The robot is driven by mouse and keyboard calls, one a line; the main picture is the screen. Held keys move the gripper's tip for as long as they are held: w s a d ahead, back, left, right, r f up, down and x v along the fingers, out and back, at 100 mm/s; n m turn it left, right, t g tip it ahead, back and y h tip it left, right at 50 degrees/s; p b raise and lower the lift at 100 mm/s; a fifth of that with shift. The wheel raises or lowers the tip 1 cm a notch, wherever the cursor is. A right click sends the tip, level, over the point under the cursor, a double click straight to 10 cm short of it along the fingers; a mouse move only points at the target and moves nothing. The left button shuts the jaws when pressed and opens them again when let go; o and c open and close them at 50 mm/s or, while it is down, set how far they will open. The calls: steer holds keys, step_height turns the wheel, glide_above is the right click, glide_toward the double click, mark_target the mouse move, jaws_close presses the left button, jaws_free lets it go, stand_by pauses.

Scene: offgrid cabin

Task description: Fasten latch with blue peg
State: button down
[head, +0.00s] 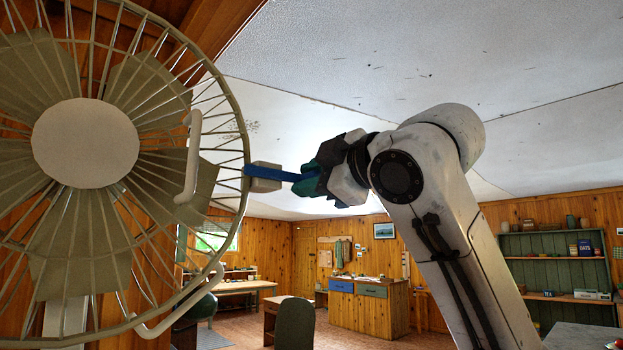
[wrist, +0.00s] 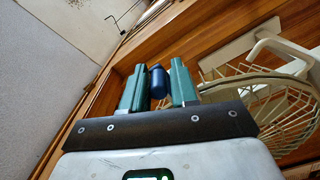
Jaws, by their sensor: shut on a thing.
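A large wire fan guard (head: 243,120) with a pale hub fills the left of the head view. A small pale block (head: 264,185), perhaps the latch's seat, sits at its right rim. The blue peg (head: 272,172) runs from that rim to my gripper (head: 312,181). It overlaps the block; I cannot tell whether it is seated in it. My gripper's green fingers are shut on the peg's right end. In the wrist view, the blue peg (wrist: 157,80) stands between the two green fingers of my gripper (wrist: 157,88). The wire guard (wrist: 285,110) is at the right.
White bar handles (head: 190,155) stand out from the guard. A thin dark hook (wrist: 124,22) shows in the wrist view. Below are a chair (head: 294,325), a wooden cabinet (head: 368,308) and a green shelf (head: 555,265). The space around my gripper on the right looks clear.

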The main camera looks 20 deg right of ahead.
steer(key=shift+r, duration=0.2)
steer(key=c, duration=1.1)
jaws_free()
steer(key=shift+o, duration=0.2)
steer(key=shift+s+f, duration=0.1)
steer(key=b+v, duration=0.3)
steer(key=v, duration=0.7)
steer(key=shift+s+b, duration=0.3)
steer(key=shift+d, duration=0.15)
